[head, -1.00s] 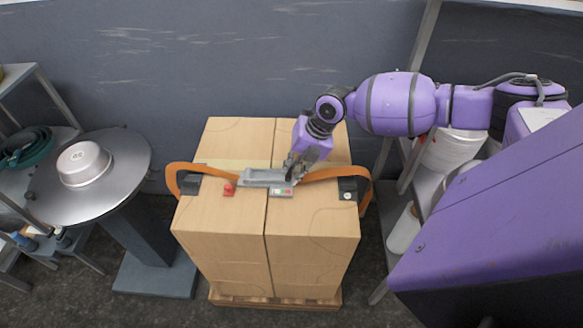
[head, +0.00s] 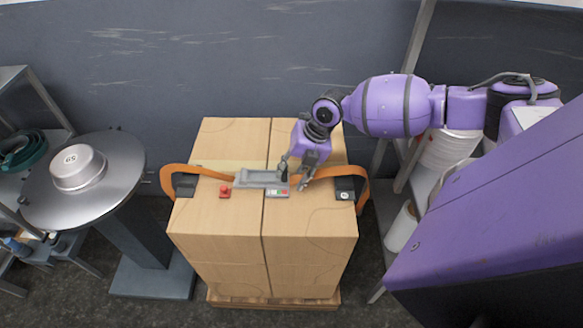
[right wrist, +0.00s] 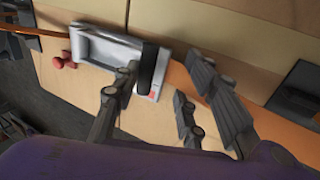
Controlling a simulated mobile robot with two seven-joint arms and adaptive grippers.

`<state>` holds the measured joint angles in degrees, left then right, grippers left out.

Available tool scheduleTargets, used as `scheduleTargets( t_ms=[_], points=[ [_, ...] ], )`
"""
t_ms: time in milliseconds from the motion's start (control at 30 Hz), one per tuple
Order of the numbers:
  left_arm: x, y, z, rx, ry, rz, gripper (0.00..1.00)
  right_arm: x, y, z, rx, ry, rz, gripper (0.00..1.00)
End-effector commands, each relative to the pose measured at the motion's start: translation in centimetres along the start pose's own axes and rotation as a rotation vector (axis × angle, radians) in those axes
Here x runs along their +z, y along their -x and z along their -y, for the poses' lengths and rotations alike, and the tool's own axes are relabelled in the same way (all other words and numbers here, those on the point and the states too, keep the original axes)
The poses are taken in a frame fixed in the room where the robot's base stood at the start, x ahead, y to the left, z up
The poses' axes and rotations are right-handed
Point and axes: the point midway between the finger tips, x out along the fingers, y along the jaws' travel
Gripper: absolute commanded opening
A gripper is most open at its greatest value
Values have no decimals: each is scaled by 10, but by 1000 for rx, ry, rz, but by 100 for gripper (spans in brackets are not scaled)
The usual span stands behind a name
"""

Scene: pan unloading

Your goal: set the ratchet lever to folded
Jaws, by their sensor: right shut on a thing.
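The ratchet (head: 260,185) is a grey metal frame on top of the carton stack, on the orange strap (head: 212,172). Its lever ends in a black grip (right wrist: 148,68), at the frame's right end, and looks low over the frame. My right gripper (head: 295,178) is down at this end. In the right wrist view, the right gripper's fingers (right wrist: 166,70) stand apart on either side of the black grip, with strap showing beyond it. The grip is held, though finger contact is hard to see. My left gripper is not in view.
Black corner guards (head: 345,188) hold the strap at the carton edges. Shelving stands right.

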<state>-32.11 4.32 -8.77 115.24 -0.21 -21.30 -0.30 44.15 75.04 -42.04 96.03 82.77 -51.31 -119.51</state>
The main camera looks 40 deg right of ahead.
Motion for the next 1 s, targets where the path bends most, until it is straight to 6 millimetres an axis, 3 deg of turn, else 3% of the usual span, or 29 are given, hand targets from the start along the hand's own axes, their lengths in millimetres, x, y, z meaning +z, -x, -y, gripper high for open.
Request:
scheduleTargets(
  t_ms=[267,700,1000],
  points=[
    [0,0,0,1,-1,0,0,2,19,4,-9,-2,3,32],
    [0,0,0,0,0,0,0,1,104,2,-5,-2,1,32],
    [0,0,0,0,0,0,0,0,120,0,-2,0,-1,32]
  ],
)
